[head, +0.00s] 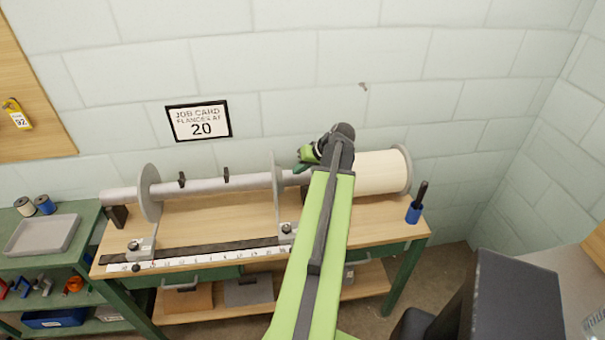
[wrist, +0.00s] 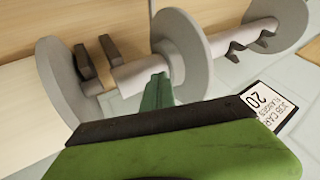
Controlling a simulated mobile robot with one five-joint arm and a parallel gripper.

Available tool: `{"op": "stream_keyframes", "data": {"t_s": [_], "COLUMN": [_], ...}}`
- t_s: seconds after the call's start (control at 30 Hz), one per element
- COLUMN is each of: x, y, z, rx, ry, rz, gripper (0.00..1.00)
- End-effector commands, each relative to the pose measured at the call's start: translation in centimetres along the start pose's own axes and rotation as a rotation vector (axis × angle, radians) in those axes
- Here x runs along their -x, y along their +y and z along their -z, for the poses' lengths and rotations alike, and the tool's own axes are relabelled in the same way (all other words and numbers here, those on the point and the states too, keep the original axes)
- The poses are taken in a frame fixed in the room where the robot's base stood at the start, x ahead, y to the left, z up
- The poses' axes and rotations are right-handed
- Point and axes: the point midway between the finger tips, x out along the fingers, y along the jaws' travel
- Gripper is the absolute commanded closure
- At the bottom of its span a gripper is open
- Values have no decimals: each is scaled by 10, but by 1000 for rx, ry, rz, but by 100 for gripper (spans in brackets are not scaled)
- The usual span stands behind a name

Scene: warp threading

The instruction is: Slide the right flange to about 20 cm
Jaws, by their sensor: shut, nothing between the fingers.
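The right flange (head: 277,190) is a grey upright disc on the horizontal beam (head: 215,185). Its foot clamp (head: 287,231) sits at the scale's right part. In the wrist view the right flange (wrist: 186,45) is the large near disc. The left flange (head: 149,193) stands at the beam's left part and shows far off in the wrist view (wrist: 290,22). My gripper (head: 302,167) is shut and empty, just right of the right flange. Its dark green fingertips (wrist: 157,90) overlap the flange's edge in the wrist view; I cannot tell whether they touch.
A white scale (head: 190,260) runs along the bench front; its numbers are too small to read surely. The job card (head: 199,121) reads "FLANGES AT 20". A cream roll (head: 380,172) lies right of my arm. A blue cup (head: 413,214) stands at the bench's right end.

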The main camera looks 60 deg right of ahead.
Motion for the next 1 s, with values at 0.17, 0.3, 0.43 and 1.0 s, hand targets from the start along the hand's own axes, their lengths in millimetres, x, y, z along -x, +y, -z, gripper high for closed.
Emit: {"op": "stream_keyframes", "data": {"t_s": [0.17, 0.3, 0.43, 1.0], "x": [-47, -49, -54, -56], "y": [2, -25, -35, -38], "z": [-3, -1, 0, 0], "rx": [3, 4, 3, -11], "ry": [-1, -2, -1, 5], "rz": [1, 2, 1, -6], "gripper": [100, 100, 100, 100]}}
